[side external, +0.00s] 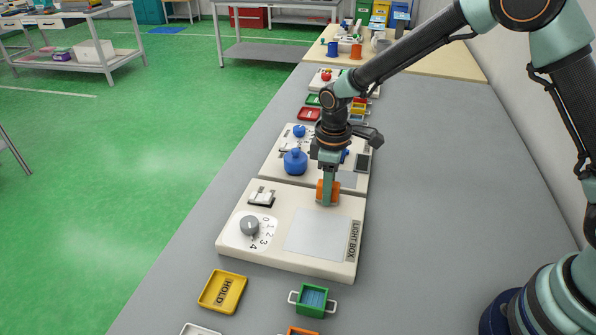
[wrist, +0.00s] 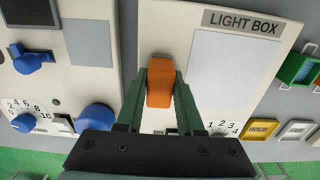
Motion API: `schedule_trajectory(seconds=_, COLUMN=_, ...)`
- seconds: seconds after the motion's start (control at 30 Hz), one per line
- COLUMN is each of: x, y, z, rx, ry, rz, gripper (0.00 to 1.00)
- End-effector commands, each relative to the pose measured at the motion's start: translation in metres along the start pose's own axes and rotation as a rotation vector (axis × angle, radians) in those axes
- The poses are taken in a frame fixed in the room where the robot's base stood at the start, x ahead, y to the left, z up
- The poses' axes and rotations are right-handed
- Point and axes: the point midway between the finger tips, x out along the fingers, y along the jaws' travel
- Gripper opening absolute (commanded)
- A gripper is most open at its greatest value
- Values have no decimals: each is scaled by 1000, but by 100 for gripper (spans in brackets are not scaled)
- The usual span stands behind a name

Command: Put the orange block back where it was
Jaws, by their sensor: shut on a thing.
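The orange block (wrist: 160,78) is between the two green fingers of my gripper (wrist: 161,92) in the wrist view. My gripper is shut on it. In the side external view the block (side external: 336,191) shows partly behind a finger of my gripper (side external: 327,188), at the far end of the cream light box (side external: 284,261). The block is beside the pale light panel (side external: 318,235), not over it. The panel (wrist: 232,80) lies right of the block in the wrist view. Whether the block touches the box surface I cannot tell.
The light box has a grey dial (side external: 250,225) and a switch (side external: 262,197). Another cream box with a blue knob (side external: 295,161) stands just beyond. A yellow HOLD tray (side external: 222,291) and a green tray (side external: 312,300) lie nearer. The grey bench right of the boxes is clear.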

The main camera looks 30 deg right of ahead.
Motion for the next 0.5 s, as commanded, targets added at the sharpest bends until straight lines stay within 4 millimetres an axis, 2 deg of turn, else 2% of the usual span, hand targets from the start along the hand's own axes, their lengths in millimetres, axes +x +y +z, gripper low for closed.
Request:
schedule_trajectory(seconds=0.1, x=3, y=0, z=0, rx=0, ry=-1, rz=-1, gripper=0)
schedule_trajectory(seconds=0.13, x=3, y=0, z=0, rx=0, ry=-1, rz=0, gripper=48)
schedule_trajectory(seconds=0.17, x=3, y=0, z=0, rx=0, ry=0, rz=0, gripper=59)
schedule_trajectory(seconds=0.2, x=3, y=0, z=0, rx=0, ry=0, rz=0, gripper=66)
schedule_trajectory(seconds=0.5, x=2, y=0, z=0, rx=0, ry=0, rz=0, gripper=66)
